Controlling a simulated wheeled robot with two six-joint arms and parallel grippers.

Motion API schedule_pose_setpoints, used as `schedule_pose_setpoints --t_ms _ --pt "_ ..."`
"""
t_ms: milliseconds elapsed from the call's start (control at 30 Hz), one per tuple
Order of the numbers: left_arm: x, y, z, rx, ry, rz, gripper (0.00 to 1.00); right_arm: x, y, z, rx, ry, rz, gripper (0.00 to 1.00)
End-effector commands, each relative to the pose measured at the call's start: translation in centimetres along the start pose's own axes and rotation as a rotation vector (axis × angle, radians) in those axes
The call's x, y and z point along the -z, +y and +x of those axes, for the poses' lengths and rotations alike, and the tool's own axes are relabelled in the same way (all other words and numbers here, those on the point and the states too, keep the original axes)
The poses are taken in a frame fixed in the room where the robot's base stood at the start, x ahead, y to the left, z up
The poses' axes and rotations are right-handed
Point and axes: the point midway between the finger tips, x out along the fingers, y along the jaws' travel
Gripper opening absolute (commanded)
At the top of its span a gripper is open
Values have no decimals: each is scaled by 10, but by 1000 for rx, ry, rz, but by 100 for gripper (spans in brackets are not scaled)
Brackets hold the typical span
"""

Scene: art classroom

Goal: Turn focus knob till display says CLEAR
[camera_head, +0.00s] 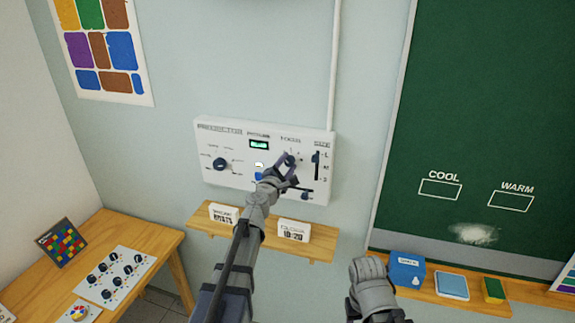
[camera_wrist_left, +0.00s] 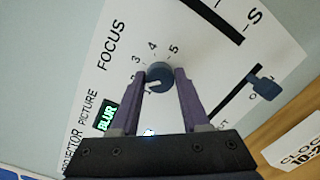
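The focus knob (camera_wrist_left: 158,77) is a round dark blue-grey knob with a white pointer mark, on the white projector panel (camera_head: 222,180). It also shows in the head view (camera_head: 290,160). My left gripper (camera_wrist_left: 160,74) has one finger on each side of the knob, close against it. The knob's pointer is turned to the lower left, away from the 3, 4 and 5 marks. The picture display (camera_wrist_left: 107,117) reads BLUR in green. In the head view, the display (camera_head: 259,144) is too small to read. My right gripper's fingers are not visible.
A size slider (camera_head: 316,160) and another knob (camera_head: 220,163) are on the panel. Below, a wooden shelf (camera_head: 262,241) holds two signs, one a clock (camera_head: 294,230). A table (camera_head: 150,235) is at left. A ledge (camera_head: 460,293) under the green board holds a blue box (camera_head: 407,270).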

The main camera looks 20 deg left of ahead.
Motion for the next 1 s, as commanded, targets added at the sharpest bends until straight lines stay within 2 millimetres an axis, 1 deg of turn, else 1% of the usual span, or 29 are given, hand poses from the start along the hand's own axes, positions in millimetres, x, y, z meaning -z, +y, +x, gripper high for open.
schedule_pose_setpoints --t_ms 33,300,367,400,767,1000 --pt "0 0 0 0 0 0 39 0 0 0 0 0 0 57" --pt "0 0 0 0 0 0 9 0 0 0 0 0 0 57" --pt "0 0 0 0 0 0 2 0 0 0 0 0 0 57" --pt "0 0 0 0 0 0 0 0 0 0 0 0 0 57" --pt "0 0 0 2 0 36 0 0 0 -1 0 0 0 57" --pt "-1 0 0 9 5 184 0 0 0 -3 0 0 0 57"
